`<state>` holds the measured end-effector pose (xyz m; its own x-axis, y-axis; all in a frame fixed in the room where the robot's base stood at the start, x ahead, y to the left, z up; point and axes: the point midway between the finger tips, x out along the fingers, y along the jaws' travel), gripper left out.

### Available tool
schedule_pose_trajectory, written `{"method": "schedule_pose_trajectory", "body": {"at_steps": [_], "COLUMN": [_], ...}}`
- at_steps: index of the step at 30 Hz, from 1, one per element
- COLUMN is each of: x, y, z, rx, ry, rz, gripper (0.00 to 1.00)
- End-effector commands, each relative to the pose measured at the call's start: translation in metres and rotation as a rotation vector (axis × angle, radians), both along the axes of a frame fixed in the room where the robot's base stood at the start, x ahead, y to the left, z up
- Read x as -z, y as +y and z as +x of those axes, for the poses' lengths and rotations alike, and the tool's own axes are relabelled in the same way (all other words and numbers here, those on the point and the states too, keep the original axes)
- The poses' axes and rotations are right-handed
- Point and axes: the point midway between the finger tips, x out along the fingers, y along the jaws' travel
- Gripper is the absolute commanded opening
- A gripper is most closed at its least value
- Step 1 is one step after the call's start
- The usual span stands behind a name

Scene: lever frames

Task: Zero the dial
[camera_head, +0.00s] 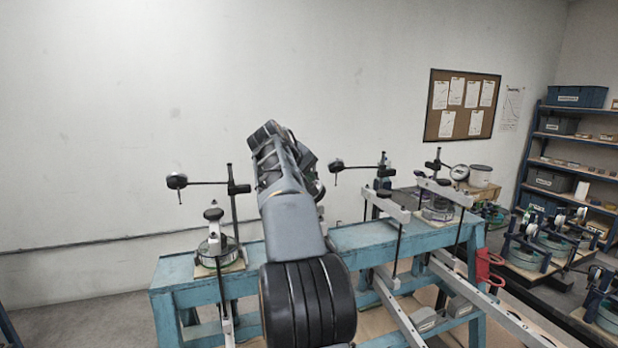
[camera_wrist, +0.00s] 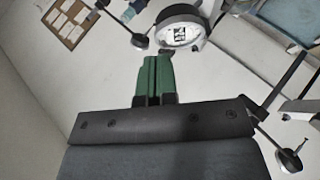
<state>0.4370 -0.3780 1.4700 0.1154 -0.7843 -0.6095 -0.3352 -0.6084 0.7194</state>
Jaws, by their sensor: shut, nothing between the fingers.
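In the wrist view a dial gauge (camera_wrist: 180,32) with a dark rim and pale round face is just beyond my fingertips. Its markings are too small to read. My gripper (camera_wrist: 153,62) has green fingers closed together with nothing between them, pointing at the lower left of this dial; I cannot tell whether they touch it. In the head view, dial gauges on stands show at left (camera_head: 177,181), middle (camera_head: 337,166) and right (camera_head: 460,172); only the right one shows its pale face. My arm covers the centre there and my gripper is hidden. I cannot tell which gauge my fingers face.
A blue bench frame (camera_head: 370,236) carries the gauge stands and several long lever bars (camera_head: 445,192). Shelves (camera_head: 565,150) with bins stand at far right. A cork board (camera_head: 461,105) hangs on the wall.

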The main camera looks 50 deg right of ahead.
Motion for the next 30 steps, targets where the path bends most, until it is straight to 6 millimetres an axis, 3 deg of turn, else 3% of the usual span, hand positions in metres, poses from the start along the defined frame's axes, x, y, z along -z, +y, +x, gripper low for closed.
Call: {"method": "schedule_pose_trajectory", "body": {"at_steps": [14, 30], "x": [0.03, 0.068], "y": [0.031, -0.003], "z": [0.022, 0.004], "rx": [0.0, 0.001], "ry": [0.0, 0.001], "rz": [0.0, 0.002], "gripper": [0.0, 0.0]}}
